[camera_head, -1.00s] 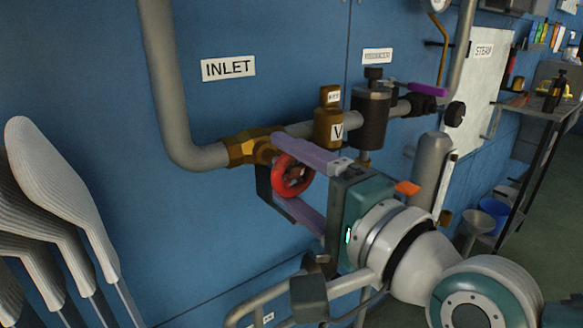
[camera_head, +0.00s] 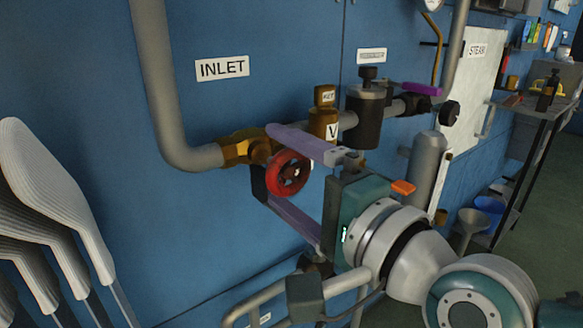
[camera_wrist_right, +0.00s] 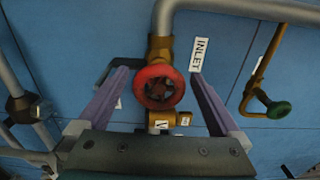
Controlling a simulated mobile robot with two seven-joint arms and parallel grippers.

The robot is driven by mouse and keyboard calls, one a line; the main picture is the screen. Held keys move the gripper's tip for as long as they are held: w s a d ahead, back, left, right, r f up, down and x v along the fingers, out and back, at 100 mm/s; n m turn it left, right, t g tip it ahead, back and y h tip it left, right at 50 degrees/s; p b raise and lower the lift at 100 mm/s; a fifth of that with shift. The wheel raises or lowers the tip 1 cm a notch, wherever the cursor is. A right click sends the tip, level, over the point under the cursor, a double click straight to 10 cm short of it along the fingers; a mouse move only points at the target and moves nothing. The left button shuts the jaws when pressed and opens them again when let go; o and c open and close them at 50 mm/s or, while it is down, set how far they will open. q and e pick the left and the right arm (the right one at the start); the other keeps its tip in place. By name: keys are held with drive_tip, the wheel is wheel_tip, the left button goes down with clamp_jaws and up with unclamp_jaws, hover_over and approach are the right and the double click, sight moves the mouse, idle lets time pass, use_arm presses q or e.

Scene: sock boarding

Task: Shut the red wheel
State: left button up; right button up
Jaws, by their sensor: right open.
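The red wheel (camera_head: 288,173) sits on a brass valve (camera_head: 240,148) in the grey pipe beside the INLET label (camera_head: 222,68). My right gripper (camera_head: 262,160) is open, its two purple fingers standing above and below the wheel in the head view. In the right wrist view the red wheel (camera_wrist_right: 159,87) lies between the two fingers, with a gap on each side. The fingers do not appear to touch its rim. My left gripper is not in view.
A brass fitting marked V (camera_head: 324,124) and a dark cylinder (camera_head: 364,115) stand on the pipe right of the wheel. A purple lever (camera_head: 420,89) is farther right. A green wheel (camera_wrist_right: 278,109) shows in the right wrist view. White ribbed forms (camera_head: 60,190) stand at left.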

drive_tip(key=p+v, duration=0.1)
drive_tip(key=v, duration=0.8)
drive_tip(key=shift+s+d, duration=0.25)
drive_tip(key=shift+s, duration=0.05)
drive_tip(key=s+a+r+n+g+h+p, duration=0.2)
drive_tip(key=s+r+n+g+p, duration=0.3)
drive_tip(key=n+p, duration=0.3)
drive_tip(key=s+d+r+n+g+h+p, duration=0.2)
drive_tip(key=s+d+n+g+h+p, duration=0.5)
drive_tip(key=s+d, duration=0.7)
wheel_tip(320, 180, up, 37)
drive_tip(key=m+t+h+p, duration=0.1)
drive_tip(key=m+p, duration=0.1)
drive_tip(key=p, duration=3.7)
drive_tip(key=shift+s+d, duration=0.15)
drive_tip(key=shift+d, duration=0.25)
